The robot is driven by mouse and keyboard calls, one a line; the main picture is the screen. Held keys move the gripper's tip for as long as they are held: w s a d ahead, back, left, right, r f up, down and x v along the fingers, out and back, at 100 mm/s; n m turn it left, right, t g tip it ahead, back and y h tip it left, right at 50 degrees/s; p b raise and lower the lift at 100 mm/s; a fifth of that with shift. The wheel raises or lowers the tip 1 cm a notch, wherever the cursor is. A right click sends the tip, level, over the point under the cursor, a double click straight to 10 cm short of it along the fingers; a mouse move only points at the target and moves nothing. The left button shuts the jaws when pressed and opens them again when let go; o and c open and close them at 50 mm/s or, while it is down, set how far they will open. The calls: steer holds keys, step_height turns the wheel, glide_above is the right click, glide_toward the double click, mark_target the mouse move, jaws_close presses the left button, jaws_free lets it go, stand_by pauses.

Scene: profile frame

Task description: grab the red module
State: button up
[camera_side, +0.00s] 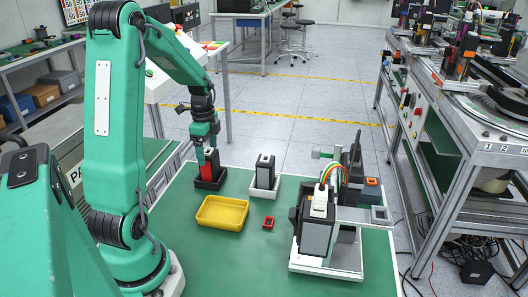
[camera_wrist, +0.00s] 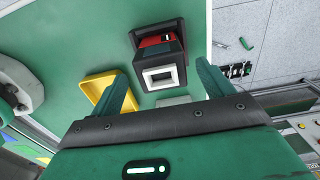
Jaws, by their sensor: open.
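The red module (camera_side: 208,170) stands upright in a black tray (camera_side: 212,184) on the green table in the side view. In the wrist view its red side (camera_wrist: 155,41) shows behind a dark top with a pale square (camera_wrist: 160,78). My gripper (camera_side: 205,146) points down over the module's top in the side view. In the wrist view my gripper (camera_wrist: 166,80) is open, with one green finger to the left of the top and one to the right. Gaps show between the fingers and the module. The module's lower part is hidden in the tray.
A dark module (camera_side: 265,172) stands in a white tray (camera_side: 264,190) to the right. A yellow tray (camera_side: 222,213) lies in front, with a small red square part (camera_side: 268,222) beside it. A larger device (camera_side: 317,225) stands at the right. The table's front middle is clear.

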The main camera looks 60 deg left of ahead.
mark_target(209, 162)
steer(key=shift+f, duration=0.2)
steer(key=shift+w+f, duration=0.1)
steer(key=shift+f, duration=2.45)
steer(key=c, duration=1.2)
steer(key=shift+r, duration=0.15)
